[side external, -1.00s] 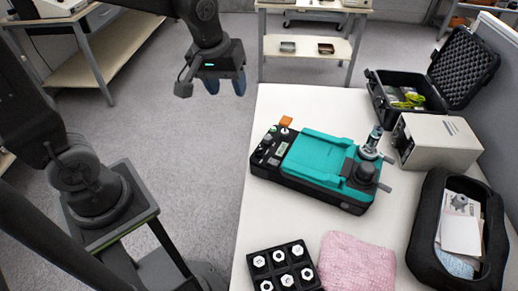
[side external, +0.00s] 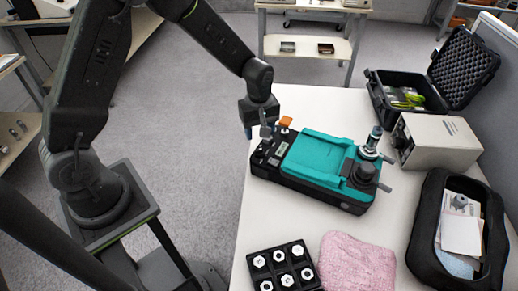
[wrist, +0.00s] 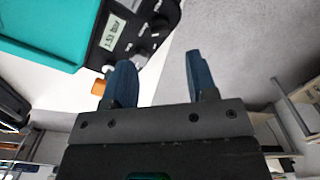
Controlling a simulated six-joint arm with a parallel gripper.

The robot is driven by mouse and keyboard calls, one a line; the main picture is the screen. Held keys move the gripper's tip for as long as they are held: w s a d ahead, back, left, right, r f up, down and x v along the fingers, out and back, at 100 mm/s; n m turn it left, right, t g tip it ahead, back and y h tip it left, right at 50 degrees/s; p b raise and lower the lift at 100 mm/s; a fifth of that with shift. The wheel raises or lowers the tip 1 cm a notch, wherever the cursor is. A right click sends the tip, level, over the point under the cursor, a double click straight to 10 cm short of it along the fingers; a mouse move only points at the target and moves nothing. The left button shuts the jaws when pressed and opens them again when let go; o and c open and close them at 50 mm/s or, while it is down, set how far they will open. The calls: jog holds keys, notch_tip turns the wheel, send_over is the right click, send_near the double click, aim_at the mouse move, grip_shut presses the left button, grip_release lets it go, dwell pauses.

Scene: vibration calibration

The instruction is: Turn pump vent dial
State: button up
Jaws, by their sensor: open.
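The teal and black pump (side external: 318,158) lies on the white table. A black control panel at its left end carries small dials and a display, and a large black knob (side external: 364,172) stands at its right end. I cannot tell which one is the vent dial. In the wrist view the panel (wrist: 122,32) shows a lit display and grey knobs (wrist: 140,55) near its edge. My gripper (side external: 259,132) is at the panel end of the pump, partly hiding it. Its blue fingers (wrist: 160,68) are apart and nothing shows between them.
An orange block (side external: 286,122) sits beside the panel. A black tray of white hex pieces (side external: 255,262) and a pink cloth (side external: 357,262) lie in front. A grey box (side external: 438,142), an open case (side external: 405,105) and a black pouch (side external: 425,255) stand to the right.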

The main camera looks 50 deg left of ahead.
aim_at(259, 150)
notch_tip(259, 150, down, 8)
jog(key=shift+r, duration=0.1)
dwell(0.4)
jog(key=c, duration=0.9)
